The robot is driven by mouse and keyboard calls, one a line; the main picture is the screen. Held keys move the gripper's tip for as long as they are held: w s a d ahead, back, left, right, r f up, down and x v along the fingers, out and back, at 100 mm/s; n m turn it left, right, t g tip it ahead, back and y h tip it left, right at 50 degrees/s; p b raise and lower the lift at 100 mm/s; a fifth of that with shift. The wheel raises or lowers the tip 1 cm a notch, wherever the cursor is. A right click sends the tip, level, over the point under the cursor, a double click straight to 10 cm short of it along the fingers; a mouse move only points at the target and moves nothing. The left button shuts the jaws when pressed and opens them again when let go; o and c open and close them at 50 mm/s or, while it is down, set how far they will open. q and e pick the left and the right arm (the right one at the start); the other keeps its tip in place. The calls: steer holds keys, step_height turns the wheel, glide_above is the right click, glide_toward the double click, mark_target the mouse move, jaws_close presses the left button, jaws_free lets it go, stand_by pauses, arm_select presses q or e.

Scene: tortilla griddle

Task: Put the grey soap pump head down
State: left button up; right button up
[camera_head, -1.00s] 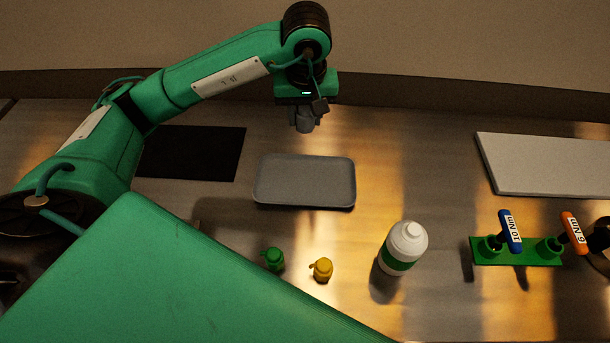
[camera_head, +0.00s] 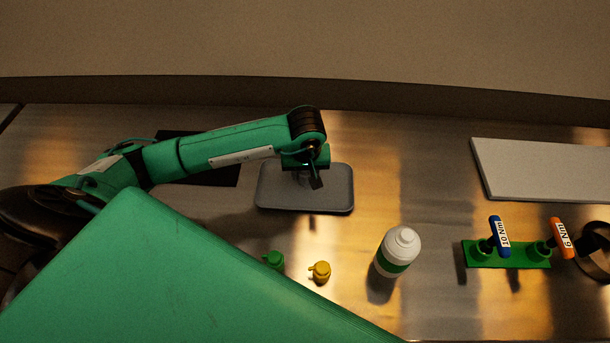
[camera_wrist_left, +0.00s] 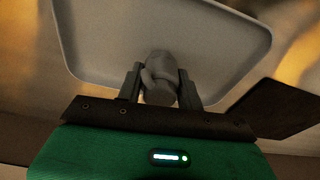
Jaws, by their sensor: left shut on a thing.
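My left gripper (camera_head: 306,178) is over the grey tray (camera_head: 270,196) in the head view. In the left wrist view my left gripper (camera_wrist_left: 161,88) is shut on the grey soap pump head (camera_wrist_left: 159,72), which sits between its two fingers. The tray (camera_wrist_left: 215,40) fills the area behind the pump head. I cannot tell whether the pump head touches the tray. In the head view the pump head is mostly hidden by the gripper. My right gripper is not in view.
A green pump head (camera_head: 273,260) and a yellow one (camera_head: 320,271) stand in front of the tray. A white bottle with a green band (camera_head: 398,251) stands to the right. A green holder (camera_head: 510,255) carries blue- and orange-handled tools. A black mat (camera_head: 215,177) lies left of the tray.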

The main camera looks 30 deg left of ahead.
arm_select(q)
step_height(320, 180, down, 2)
steer(key=shift+f+p, duration=0.15)
steer(key=shift+p, duration=0.15)
steer(key=shift+f, duration=0.1)
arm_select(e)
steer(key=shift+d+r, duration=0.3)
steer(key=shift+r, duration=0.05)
arm_select(q)
steer(key=shift+f+b, duration=0.15)
steer(key=shift+b, duration=0.15)
steer(key=o, duration=1.1)
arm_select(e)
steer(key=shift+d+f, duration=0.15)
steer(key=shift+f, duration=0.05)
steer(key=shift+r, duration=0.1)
